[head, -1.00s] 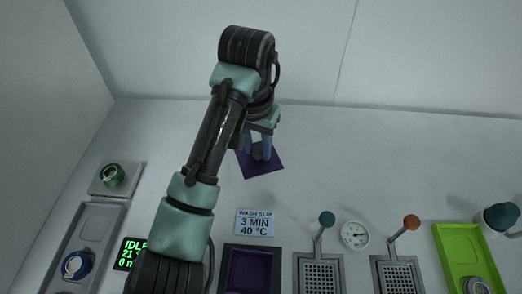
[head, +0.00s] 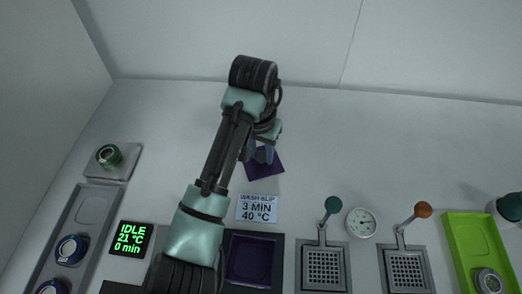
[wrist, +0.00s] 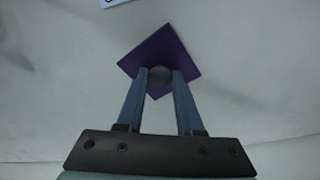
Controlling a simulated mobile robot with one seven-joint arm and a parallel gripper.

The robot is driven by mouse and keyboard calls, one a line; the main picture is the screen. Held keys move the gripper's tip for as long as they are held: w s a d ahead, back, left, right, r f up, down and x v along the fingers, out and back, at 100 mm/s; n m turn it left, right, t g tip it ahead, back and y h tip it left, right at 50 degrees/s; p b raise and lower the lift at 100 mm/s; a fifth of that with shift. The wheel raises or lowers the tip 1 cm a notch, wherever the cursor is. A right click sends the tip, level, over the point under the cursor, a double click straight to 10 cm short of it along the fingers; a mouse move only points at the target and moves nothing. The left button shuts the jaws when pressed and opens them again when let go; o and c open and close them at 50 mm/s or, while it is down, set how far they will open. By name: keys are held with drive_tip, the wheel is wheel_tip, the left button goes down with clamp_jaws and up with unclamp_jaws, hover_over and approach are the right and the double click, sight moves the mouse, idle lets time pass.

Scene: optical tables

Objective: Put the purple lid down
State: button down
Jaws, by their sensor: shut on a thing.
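The purple lid (head: 272,170) is a flat square plate with a dark round knob; it also shows in the wrist view (wrist: 172,48). My gripper (wrist: 159,77) is shut on the knob, one blue finger on each side. In the head view my gripper (head: 260,153) is above the lid, behind the wash slip (head: 257,207). I cannot tell whether the lid touches the white surface or hangs just above it. A square purple basin (head: 250,260) with a dark rim lies in front of the slip, partly beside my arm.
A display reading IDLE (head: 131,238) and a grey tray (head: 83,215) are at the left. A green item (head: 109,156) sits on a grey plate. Mesh baskets (head: 323,268), a dial (head: 361,222) and a green tray (head: 462,230) are at the right. The surface around the lid is clear.

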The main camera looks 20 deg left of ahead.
sight(259, 166)
drive_tip(key=shift+f, duration=0.1)
drive_tip(key=c, duration=0.5)
unclamp_jaws()
drive_tip(key=shift+c, duration=0.2)
wheel_tip(259, 166, up, 12)
drive_tip(key=s+p, duration=0.1)
drive_tip(key=p, duration=0.4)
drive_tip(key=shift+s+a, duration=0.15)
drive_tip(key=shift+s, duration=0.05)
